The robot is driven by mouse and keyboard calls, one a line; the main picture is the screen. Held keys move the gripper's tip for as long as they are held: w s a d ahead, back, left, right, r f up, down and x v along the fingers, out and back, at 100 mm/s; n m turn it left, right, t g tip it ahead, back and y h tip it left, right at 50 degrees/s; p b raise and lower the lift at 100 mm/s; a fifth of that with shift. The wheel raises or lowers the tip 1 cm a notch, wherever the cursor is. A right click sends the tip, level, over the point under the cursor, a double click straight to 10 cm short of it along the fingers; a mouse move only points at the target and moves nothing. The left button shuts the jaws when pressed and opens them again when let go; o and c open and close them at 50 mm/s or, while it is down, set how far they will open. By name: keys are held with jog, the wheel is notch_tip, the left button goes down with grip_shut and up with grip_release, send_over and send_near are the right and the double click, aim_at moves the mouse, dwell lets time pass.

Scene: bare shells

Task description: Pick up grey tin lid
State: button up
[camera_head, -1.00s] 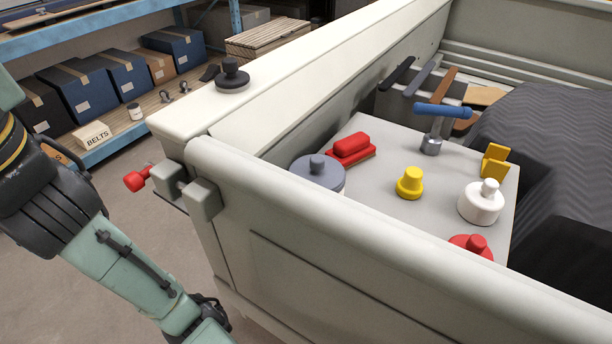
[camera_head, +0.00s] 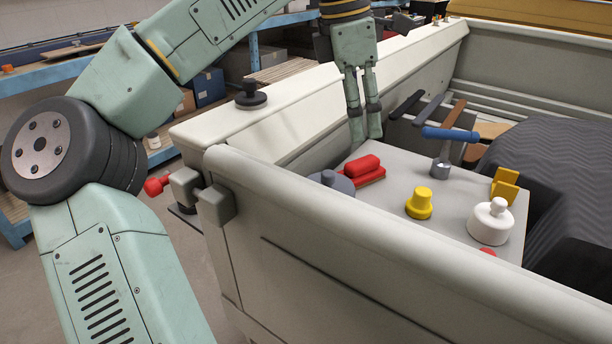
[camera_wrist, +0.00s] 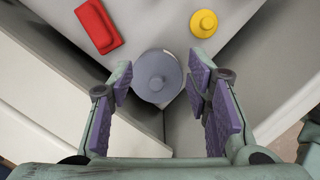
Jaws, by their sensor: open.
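The grey tin lid (camera_head: 334,182) is a round disc with a small knob. In the head view it lies at the near left corner of the light grey board (camera_head: 390,205), partly hidden by the truck bed's near wall. In the wrist view the lid (camera_wrist: 157,77) shows whole, beyond and between the fingertips. My gripper (camera_head: 367,138) points down over the bed, above and behind the lid and near the red brush-like block. In the wrist view my gripper (camera_wrist: 161,82) is open and empty, with purple pads on both sides.
A red block (camera_head: 362,170) lies close to the lid. The bed's near wall (camera_head: 400,255) rises beside the lid.

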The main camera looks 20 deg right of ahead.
jog(key=w+a+n+y, duration=0.1)
jog(key=a+y, duration=0.1)
jog(key=a, duration=0.2)
jog(key=b, duration=0.2)
send_over(328, 173)
jog(key=f, duration=0.4)
jog(key=shift+w+a+f, duration=0.15)
jog(key=shift+a+f, duration=0.05)
jog(key=shift+f, duration=0.1)
jog(key=shift+d+f+p, duration=0.15)
jog(key=shift+f+p, duration=0.3)
jog(key=shift+f, duration=1.05)
jog(key=shift+d+f+p, duration=0.1)
jog(key=shift+f+p, duration=0.35)
jog(key=shift+f, duration=1)
jog(key=shift+c, duration=0.2)
jog(key=c, duration=1)
